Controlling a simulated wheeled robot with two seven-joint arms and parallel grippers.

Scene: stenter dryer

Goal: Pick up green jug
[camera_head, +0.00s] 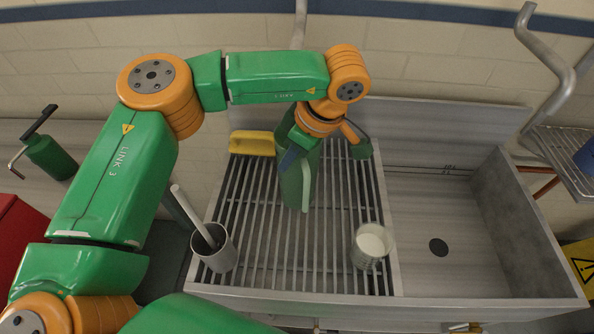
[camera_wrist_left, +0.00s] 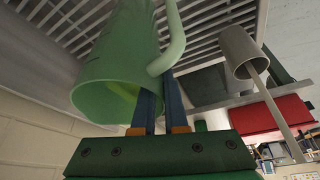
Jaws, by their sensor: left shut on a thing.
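The green jug (camera_head: 308,165) is on or just above the slatted drying rack at its back middle, partly hidden by my arm. I cannot tell whether its base touches the slats. In the left wrist view the jug (camera_wrist_left: 115,55) shows its open rim and its pale green handle (camera_wrist_left: 174,40). My right gripper is not in view.
On the rack (camera_head: 255,235) stand a grey metal cup (camera_head: 217,255) with a stick in it at front left and a glass of white liquid (camera_head: 371,246) at front right. A yellow object (camera_head: 252,143) lies at the back left. An empty sink basin (camera_head: 440,215) is to the right.

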